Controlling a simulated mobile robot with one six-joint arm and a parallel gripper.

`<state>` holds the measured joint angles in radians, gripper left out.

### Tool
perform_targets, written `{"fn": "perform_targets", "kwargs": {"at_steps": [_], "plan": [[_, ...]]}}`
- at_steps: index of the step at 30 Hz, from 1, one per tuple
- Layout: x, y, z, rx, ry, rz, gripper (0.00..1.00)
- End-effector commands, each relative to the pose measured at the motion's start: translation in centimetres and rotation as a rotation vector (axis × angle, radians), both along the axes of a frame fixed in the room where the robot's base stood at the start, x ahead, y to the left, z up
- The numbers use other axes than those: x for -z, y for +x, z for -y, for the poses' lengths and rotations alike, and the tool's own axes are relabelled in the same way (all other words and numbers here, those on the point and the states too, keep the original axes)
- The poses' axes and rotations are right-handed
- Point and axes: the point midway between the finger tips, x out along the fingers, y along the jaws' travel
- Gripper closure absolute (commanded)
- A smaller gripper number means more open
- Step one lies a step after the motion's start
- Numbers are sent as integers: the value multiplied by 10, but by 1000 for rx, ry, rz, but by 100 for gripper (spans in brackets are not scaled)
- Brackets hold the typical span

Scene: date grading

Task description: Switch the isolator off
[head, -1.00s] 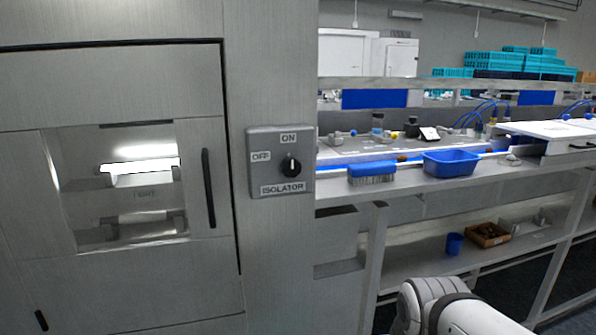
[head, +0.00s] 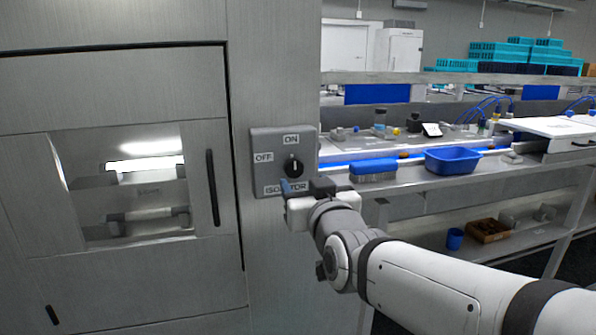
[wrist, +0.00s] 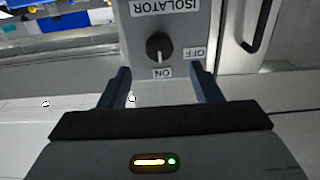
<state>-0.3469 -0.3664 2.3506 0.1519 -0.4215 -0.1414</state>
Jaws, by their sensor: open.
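The isolator (head: 262,181) is a grey box on the cabinet's metal side panel, labelled ON at the top, OFF at the left and ISOLATOR below. Its black round knob (head: 293,167) has a white mark pointing up toward ON. In the wrist view the knob (wrist: 158,47) appears upside down, beyond the fingertips and between their lines. My gripper (wrist: 163,75) is open and empty, with one blue finger on each side. In the head view my gripper (head: 303,186) is just below the knob and covers part of the ISOLATOR label. I see no contact with the knob.
A cabinet door with a window and black handle (head: 213,188) is left of the isolator. A bench to the right carries a blue brush (head: 373,168) and a blue bin (head: 452,160). The space in front of the panel is clear.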

Motion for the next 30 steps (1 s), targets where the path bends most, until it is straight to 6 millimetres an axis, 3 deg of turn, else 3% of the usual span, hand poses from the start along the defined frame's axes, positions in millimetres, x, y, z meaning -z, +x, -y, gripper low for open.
{"fn": "perform_targets", "kwargs": {"at_steps": [9, 15, 26, 30], "plan": [[0, 43, -12, 1, -1, -5, 42], [1, 61, -17, 1, 0, -5, 42], [1, 65, -17, 2, 0, -3, 42], [1, 65, -17, 2, 0, -3, 52]]}}
